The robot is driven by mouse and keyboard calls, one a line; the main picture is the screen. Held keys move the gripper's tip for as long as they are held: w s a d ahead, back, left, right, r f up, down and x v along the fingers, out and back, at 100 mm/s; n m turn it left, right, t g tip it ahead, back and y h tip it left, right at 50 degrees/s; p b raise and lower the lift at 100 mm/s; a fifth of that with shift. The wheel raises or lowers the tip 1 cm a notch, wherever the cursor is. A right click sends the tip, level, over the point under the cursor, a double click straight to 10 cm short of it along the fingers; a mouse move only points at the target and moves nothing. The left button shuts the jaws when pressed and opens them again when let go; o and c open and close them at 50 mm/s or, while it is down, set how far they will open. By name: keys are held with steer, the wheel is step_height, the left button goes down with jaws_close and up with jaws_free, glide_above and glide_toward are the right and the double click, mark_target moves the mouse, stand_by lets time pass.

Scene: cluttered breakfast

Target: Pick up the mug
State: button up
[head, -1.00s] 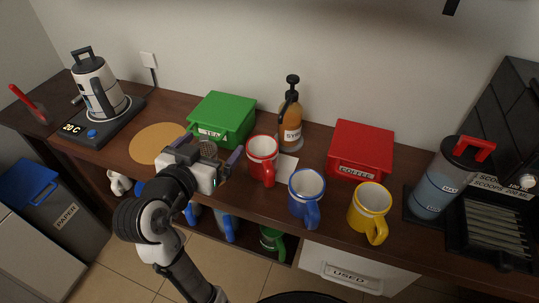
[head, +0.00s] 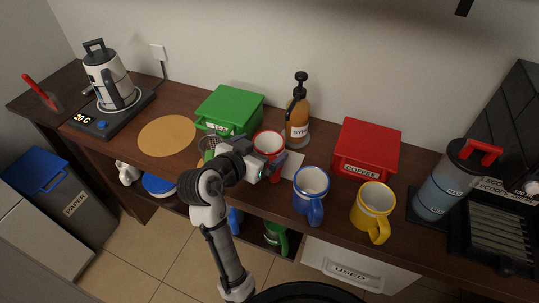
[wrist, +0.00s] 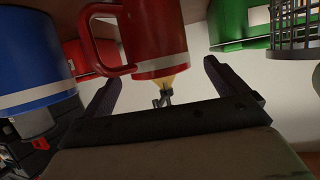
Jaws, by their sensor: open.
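The red mug (head: 268,143) stands upright on the counter, partly hidden behind my gripper in the head view. In the wrist view, which looks upside down, the red mug (wrist: 155,35) shows between and beyond the fingers, its handle to the left. My gripper (wrist: 162,72) is open and empty, close in front of the red mug. In the head view my gripper (head: 260,152) covers the mug's lower part; contact cannot be told. A blue mug (head: 311,182) and a yellow mug (head: 374,200) stand to the right, handles toward the front edge.
A green tea box (head: 232,107), a syrup bottle (head: 297,118) and a red coffee box (head: 366,146) stand behind the mugs. A wire basket (wrist: 295,28) is beside my gripper. A kettle (head: 112,82) stands at left. A green mug (head: 276,238) is on the lower shelf.

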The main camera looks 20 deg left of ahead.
mark_target(275, 136)
steer(key=shift+x, duration=1.85)
steer(key=c, duration=1.2)
steer(key=shift+r, duration=0.15)
steer(key=shift+c, duration=0.2)
steer(key=shift+r, duration=0.5)
steer(key=s, duration=0.2)
steer(key=s+a+b, duration=0.1)
steer(key=s, duration=0.1)
steer(key=shift+s+f+b, duration=0.1)
steer(key=shift+s+b, duration=0.1)
steer(key=shift+b, duration=0.1)
step_height(275, 136, up, 14)
steer(key=p, duration=0.1)
steer(key=shift+w, duration=0.2)
steer(key=shift+d, duration=0.1)
